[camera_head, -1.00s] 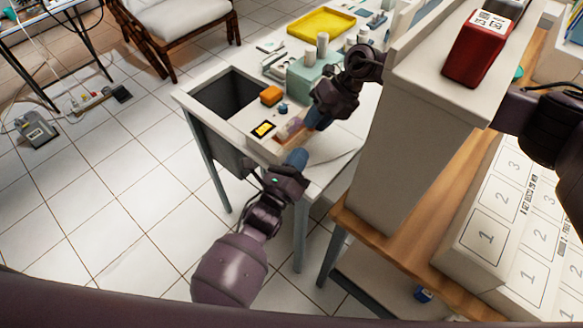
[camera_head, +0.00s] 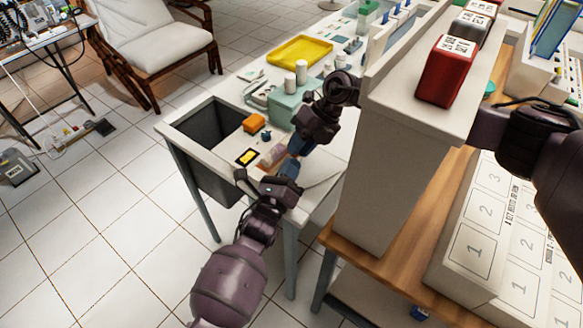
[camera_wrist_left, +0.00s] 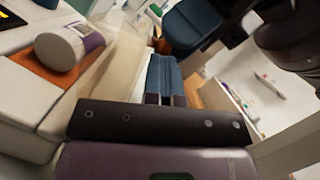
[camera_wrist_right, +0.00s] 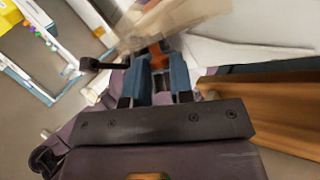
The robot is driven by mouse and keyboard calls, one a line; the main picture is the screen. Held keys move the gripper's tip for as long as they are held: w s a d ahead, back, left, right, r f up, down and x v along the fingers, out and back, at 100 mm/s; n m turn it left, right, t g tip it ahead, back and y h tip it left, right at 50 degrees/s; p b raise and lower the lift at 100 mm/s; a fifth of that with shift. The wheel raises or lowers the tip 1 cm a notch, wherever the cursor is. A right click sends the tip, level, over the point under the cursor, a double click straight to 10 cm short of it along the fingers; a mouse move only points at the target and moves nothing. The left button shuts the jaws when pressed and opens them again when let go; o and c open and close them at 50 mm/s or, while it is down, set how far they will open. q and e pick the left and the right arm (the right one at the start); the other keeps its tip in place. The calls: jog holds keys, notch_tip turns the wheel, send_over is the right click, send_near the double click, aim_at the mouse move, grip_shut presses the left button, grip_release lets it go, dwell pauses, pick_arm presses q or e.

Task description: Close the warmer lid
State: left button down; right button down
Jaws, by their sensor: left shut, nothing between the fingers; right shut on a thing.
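The warmer is mostly hidden by my grippers near the front of the white table. A pale, see-through panel, which looks like its lid, stands tilted in the left wrist view (camera_wrist_left: 112,68) and at the top of the right wrist view (camera_wrist_right: 165,25). A white jar with a purple label (camera_wrist_left: 68,47) lies beside it over an orange surface. My right gripper (camera_head: 298,146) is shut on a small orange-brown part (camera_wrist_right: 155,56) at the panel; I cannot tell exactly which part. My left gripper (camera_head: 289,167), its blue fingers together and empty (camera_wrist_left: 160,75), is just in front of the right one.
A dark open basin (camera_head: 207,122) is to the left. A tall white shelf unit (camera_head: 390,150) blocks the right. A yellow tray (camera_head: 300,49) lies behind.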

jog(key=c, duration=1.1)
grip_release()
jog(key=shift+s+f, duration=0.15)
jog(key=shift+o, duration=0.6)
jog(key=shift+a, duration=0.1)
